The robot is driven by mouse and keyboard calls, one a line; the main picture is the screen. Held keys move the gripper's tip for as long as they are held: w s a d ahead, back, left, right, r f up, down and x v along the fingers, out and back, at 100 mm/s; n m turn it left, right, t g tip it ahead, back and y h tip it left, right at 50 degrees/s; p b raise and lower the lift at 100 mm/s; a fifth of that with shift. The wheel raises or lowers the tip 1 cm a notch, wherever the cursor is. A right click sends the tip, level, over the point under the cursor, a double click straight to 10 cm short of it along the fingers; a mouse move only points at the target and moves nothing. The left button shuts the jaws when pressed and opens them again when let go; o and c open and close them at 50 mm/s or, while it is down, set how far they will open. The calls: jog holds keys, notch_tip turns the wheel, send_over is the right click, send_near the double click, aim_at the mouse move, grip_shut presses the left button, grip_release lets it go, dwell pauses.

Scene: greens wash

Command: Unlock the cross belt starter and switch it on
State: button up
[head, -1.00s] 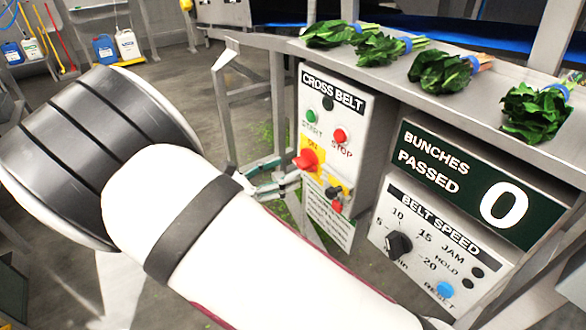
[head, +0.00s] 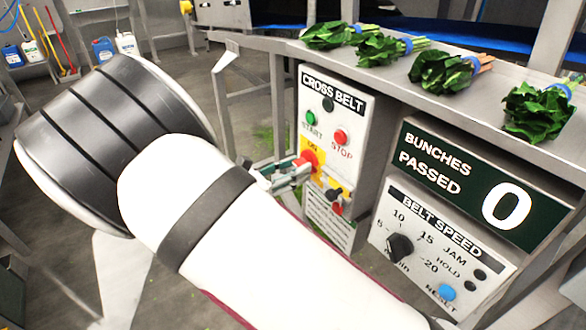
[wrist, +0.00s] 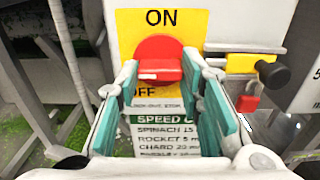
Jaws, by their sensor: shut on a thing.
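The cross belt starter box (head: 360,125) hangs under the ledge in the head view. Its red rotary switch handle (head: 310,158) sits on a yellow ON/OFF plate (wrist: 190,22). In the wrist view the red handle (wrist: 158,60) is between the fingertips of my gripper (wrist: 160,78), which is shut on it. ON shows above the handle and part of OFF below it. A yellow piece with a black knob (wrist: 255,64) and a small red lock-like tag (wrist: 247,103) are to the right, clear of the fingers. In the head view my gripper (head: 296,173) reaches the handle from the left.
A green START button (head: 310,118), a red STOP button (head: 340,137) and a dark lamp (head: 327,103) are above the handle. A belt speed panel (head: 435,240) and a counter reading 0 (head: 470,185) are to the right. Several greens bunches lie on the ledge (head: 400,75).

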jog(key=shift+m, duration=8.9)
jog(key=o, duration=1.2)
jog(key=shift+c, duration=0.2)
jog(key=shift+a, duration=0.1)
jog(key=v, duration=1.2)
